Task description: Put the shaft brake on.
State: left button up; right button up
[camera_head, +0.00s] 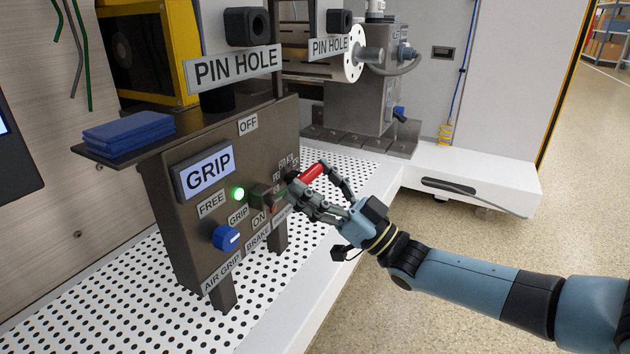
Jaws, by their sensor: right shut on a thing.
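The brown control box (178,232) stands on the perforated white bench at the centre left. An OFF label (248,125) is at its top, and an ON label (259,218) and a BRAKE label (257,240) are lower down. A red handle (313,172), seemingly the brake lever's, sticks out in front of the box's right part. My right gripper (308,183) is shut on the red handle, its fingers on either side of it. The fingers hide where the handle joins the box. My left gripper is not in view.
A blue AIR GRIP knob (226,237), a lit green lamp (238,194) and a GRIP display (207,174) are on the box. Blue pads (128,133) lie on its shelf. PIN HOLE signs (233,68) hang above. The floor to the right is clear.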

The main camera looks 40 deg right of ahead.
jog(key=shift+f, duration=0.25)
jog(key=o, duration=1.5)
jog(key=shift+c, duration=0.2)
jog(key=shift+o, duration=0.8)
jog(key=shift+r, duration=0.1)
jog(key=v, duration=1.2)
jog(key=shift+c, duration=0.4)
